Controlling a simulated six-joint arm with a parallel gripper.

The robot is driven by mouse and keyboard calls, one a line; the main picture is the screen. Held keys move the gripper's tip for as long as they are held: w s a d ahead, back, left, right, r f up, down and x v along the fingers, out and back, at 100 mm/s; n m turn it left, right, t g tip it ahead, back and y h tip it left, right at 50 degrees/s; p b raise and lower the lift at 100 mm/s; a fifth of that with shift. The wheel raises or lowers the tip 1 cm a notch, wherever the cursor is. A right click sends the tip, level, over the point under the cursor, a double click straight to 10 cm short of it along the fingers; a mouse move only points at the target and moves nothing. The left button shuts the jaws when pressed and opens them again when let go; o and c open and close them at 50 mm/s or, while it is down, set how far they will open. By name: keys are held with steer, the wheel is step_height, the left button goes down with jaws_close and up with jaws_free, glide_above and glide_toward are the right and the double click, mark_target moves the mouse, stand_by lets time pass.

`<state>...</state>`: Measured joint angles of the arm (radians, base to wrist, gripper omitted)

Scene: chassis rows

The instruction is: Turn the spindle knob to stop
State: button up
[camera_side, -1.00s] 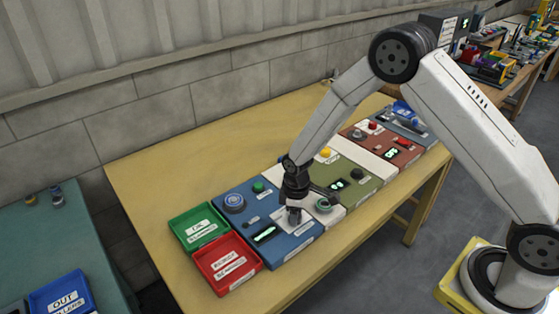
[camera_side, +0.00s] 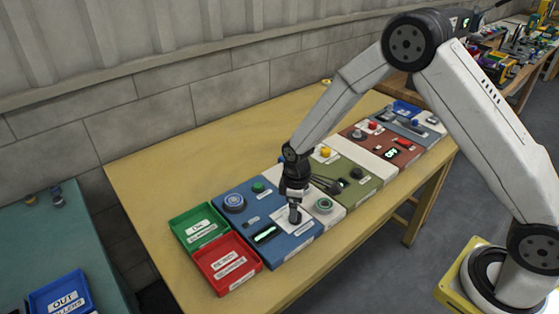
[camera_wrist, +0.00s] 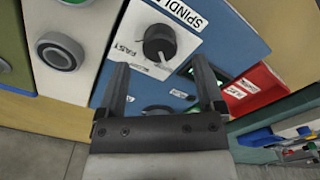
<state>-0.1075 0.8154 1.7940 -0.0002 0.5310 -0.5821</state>
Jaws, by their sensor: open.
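The spindle knob (camera_wrist: 160,42) is a dark round knob on a white plate in the wrist view. The plate carries a SPINDLE label and a FAST mark; which mark the knob points at is hard to tell. In the side view the knob (camera_side: 295,215) stands on the blue panel, below my gripper (camera_side: 296,200). In the wrist view my gripper (camera_wrist: 160,62) is open, with one finger to each side of the knob's lower part in the picture. Nothing is held between the fingers. Whether a finger touches the knob cannot be told.
A ringed round button (camera_side: 324,205) sits close on the right, on a white panel. A lit display (camera_side: 265,234) and a blue dial (camera_side: 234,203) share the blue panel. A red tray (camera_side: 232,283) and green tray (camera_side: 188,241) stand left.

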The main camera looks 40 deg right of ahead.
steer(key=shift+r, duration=2.3)
steer(key=shift+s+d+r+m, duration=0.15)
steer(key=shift+s+r+m, duration=0.15)
steer(key=shift+s+r, duration=0.15)
steer(key=s+d+r+m+t, duration=0.1)
steer(key=s+d+r+m, duration=0.1)
steer(key=s, duration=0.6)
steer(key=s+d+r+m+t, duration=0.1)
steer(key=s+d+r+m, duration=0.1)
steer(key=s+r+m, duration=0.3)
steer(key=shift+s+d+r+t, duration=0.3)
steer(key=shift+s+r, duration=0.2)
steer(key=shift+s, duration=0.85)
